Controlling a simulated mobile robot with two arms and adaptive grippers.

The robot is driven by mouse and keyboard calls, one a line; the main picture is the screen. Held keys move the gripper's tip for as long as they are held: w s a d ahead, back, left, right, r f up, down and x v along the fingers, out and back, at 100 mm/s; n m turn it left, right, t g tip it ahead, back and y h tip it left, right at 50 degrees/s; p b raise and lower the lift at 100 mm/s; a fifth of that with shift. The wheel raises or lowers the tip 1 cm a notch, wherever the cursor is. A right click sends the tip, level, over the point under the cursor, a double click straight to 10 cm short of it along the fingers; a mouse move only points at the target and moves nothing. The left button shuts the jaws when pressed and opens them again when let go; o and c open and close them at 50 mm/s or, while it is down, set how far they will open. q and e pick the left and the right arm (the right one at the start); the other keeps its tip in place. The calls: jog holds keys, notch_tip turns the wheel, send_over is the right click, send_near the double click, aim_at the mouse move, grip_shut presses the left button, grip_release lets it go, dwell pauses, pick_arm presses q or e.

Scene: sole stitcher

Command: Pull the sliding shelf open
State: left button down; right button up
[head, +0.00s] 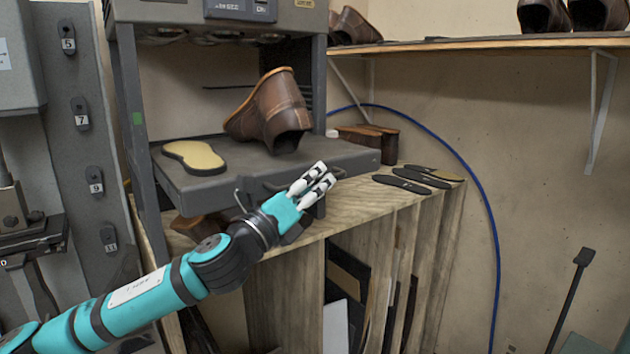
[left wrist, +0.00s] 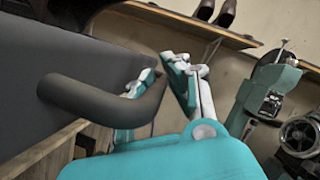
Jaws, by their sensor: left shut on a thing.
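The sliding shelf (head: 345,158) is a dark grey slab in a grey machine frame. A brown leather boot (head: 275,115) and a sole-shaped piece (head: 195,155) with a tan top lie on it. Its front fills the left of the left wrist view (left wrist: 50,50). A dark bar handle (left wrist: 105,105) sticks out from that front. My left gripper (head: 312,183) is at the shelf's front edge, shut on the handle; its fingers also show in the left wrist view (left wrist: 162,78). The fingers partly hide the handle. My right gripper is out of view.
A wooden bench (head: 375,205) stands under the shelf, with dark flat pieces (head: 402,184) on its right part and upright boards below. A wall shelf (head: 480,44) holds shoes. A blue hose (head: 485,195) runs down the wall.

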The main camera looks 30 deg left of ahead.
pick_arm(q)
jog(key=c, duration=1.6)
grip_release()
jog(key=shift+c, duration=0.2)
jog(key=shift+a, duration=0.1)
jog(key=shift+s+a+f, duration=0.1)
jog(key=shift+s+f, duration=0.2)
jog(key=shift+s, duration=0.15)
jog(key=v, duration=1.1)
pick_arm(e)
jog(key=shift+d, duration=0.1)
pick_arm(q)
jog(key=shift+r, duration=0.15)
